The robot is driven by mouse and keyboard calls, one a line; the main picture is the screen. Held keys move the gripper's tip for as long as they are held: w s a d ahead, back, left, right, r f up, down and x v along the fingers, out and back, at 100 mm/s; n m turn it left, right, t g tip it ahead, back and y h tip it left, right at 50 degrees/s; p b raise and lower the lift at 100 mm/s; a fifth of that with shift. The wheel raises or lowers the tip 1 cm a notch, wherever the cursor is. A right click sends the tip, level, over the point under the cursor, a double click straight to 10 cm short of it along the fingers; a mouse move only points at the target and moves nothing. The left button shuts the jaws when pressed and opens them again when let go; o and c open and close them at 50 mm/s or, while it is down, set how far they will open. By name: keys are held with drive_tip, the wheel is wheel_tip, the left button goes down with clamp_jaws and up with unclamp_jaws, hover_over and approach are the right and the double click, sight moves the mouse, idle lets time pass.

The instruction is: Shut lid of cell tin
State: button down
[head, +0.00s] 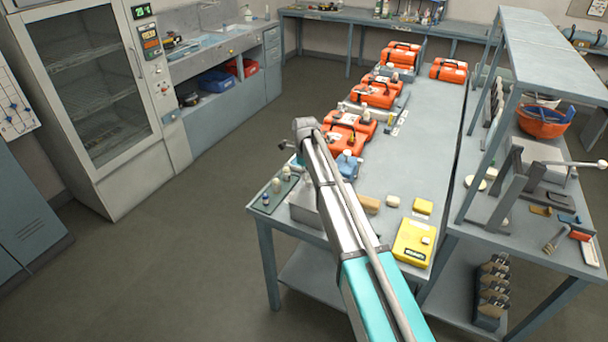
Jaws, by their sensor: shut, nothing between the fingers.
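My arm reaches from the bottom of the head view over the near left corner of the long grey bench (425,130). Its far joint is above the bench's left edge, and my gripper cannot be made out beyond it. A plain grey metal box (303,211) stands on the bench under the arm, partly hidden by it. It may be the cell tin, but its lid and opening cannot be made out.
A dark mat (262,207) with small bottles lies left of the grey box. Orange cases (448,70) stand further back. The floor at left is clear.

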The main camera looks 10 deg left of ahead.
drive_tip(key=shift+r, duration=0.15)
wheel_tip(320, 180, up, 4)
drive_tip(key=p, duration=0.4)
drive_tip(key=shift+r, duration=0.1)
drive_tip(key=w+a+r+p, duration=0.2)
drive_tip(key=a+r+p, duration=0.4)
drive_tip(key=p, duration=0.1)
drive_tip(key=shift+w+a+r, duration=0.25)
drive_tip(key=shift+a+r, duration=0.05)
drive_tip(key=shift+a, duration=0.05)
idle(0.5)
drive_tip(key=s+d+f+n+b, duration=0.3)
drive_tip(key=s+d+n, duration=0.8)
drive_tip(key=s+d, duration=0.5)
drive_tip(key=s+d+f+n+b, duration=0.4)
drive_tip(key=s+d+n, duration=0.7)
drive_tip(key=s+d, duration=0.6)
